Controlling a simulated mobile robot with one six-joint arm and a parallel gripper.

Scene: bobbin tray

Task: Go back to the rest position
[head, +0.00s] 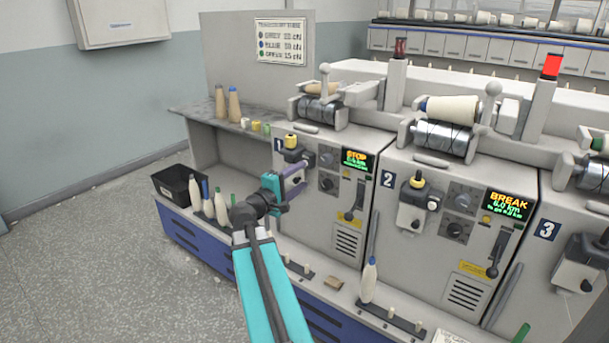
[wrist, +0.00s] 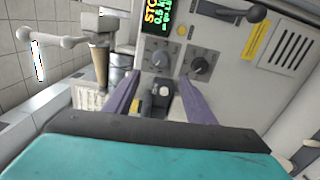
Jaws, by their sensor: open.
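My gripper (head: 293,182) is in front of winding unit 1 (head: 318,205), at the level of its panel. Its purple fingers are apart. In the wrist view my gripper (wrist: 157,95) shows one finger on each side of a small dark and grey fitting (wrist: 161,95) on the unit's face. I cannot tell whether the fingers touch it. No bobbin shows between the fingers. The STOP display (head: 356,160) of unit 1 is lit, and it also shows in the wrist view (wrist: 157,14).
Unit 2 (head: 445,215) shows BREAK under a red lamp (head: 551,67). Several bobbins (head: 208,200) stand on the low ledge beside a black bin (head: 177,186). A bobbin (head: 369,280) stands before unit 2. The floor at left is clear.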

